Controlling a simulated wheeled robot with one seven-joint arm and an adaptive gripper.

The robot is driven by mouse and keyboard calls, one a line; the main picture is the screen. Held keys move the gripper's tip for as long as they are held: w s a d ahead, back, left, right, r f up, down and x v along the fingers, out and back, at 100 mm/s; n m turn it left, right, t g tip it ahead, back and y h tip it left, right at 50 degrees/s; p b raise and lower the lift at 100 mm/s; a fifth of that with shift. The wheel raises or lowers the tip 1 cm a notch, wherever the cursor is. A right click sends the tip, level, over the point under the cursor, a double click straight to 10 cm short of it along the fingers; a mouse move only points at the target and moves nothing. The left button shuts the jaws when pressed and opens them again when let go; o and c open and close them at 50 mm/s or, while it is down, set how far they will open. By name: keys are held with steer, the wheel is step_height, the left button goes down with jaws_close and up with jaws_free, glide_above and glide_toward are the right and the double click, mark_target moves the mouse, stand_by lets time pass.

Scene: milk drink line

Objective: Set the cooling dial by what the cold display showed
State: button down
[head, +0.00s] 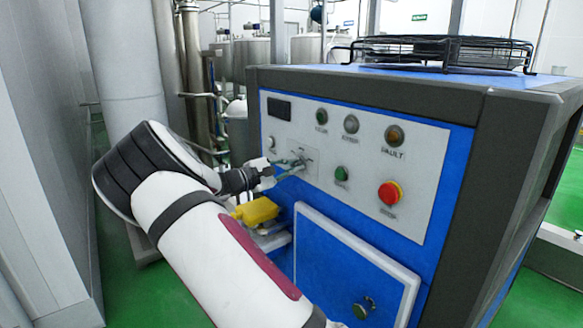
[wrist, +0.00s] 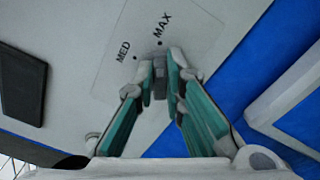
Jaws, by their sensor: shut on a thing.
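My gripper (head: 292,166) reaches the white control panel (head: 440,160). In the wrist view, my gripper (wrist: 160,80) has its teal-padded fingers shut on the small grey cooling dial (wrist: 160,90). The dial plate (head: 312,170) shows left of the panel's middle in the head view. In the wrist view, the MED label (wrist: 123,51) and the MAX label (wrist: 162,26), each with a dot, lie just beyond the fingertips. The fingers hide the rest of the scale, and I cannot tell the dial's pointer. A dark display (head: 279,108) sits at the panel's upper left; no reading shows.
The panel also has a FAULT lamp (head: 394,135), a green button (head: 341,174) and a red stop button (head: 390,193). A yellow part (head: 256,211) sits below my gripper, beside a blue door (head: 345,265). A black fan guard (head: 440,50) tops the cabinet.

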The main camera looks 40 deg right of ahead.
stand_by(0.4)
steer(key=c, duration=1.7)
jaws_free()
steer(key=shift+o, duration=0.2)
steer(key=a, duration=1.2)
steer(key=shift+s, duration=0.2)
steer(key=shift+s, duration=0.1)
